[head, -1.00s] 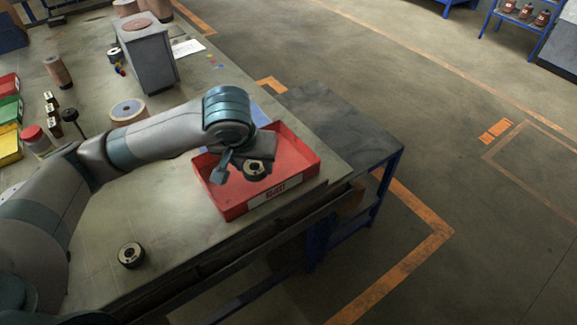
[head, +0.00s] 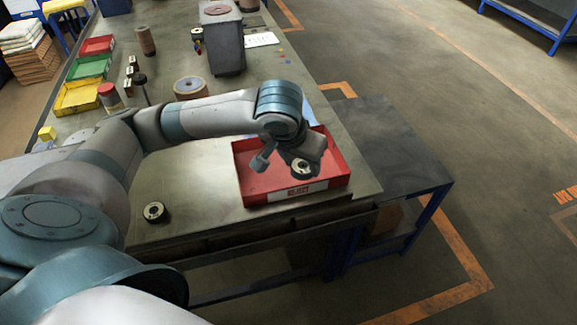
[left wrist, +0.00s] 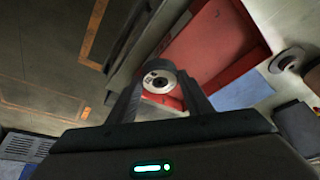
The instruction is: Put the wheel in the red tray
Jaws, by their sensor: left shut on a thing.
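A small dark wheel with a pale metal centre (head: 301,168) is in my left gripper (head: 301,166), which is shut on it. It also shows between the two fingers in the left wrist view (left wrist: 159,80). The red tray (head: 248,185) stands near the table's front right corner, with a white label on its front wall. The held wheel is over the tray's inside; its height above the floor is hard to tell. The red tray fills the upper middle of the left wrist view (left wrist: 212,45). My right gripper is not in view.
Another dark wheel (head: 155,212) lies on the table left of the tray. A larger disc (head: 190,86), a grey machine (head: 224,45) and coloured bins (head: 78,97) stand farther back. A lower dark side table (head: 400,150) adjoins on the right.

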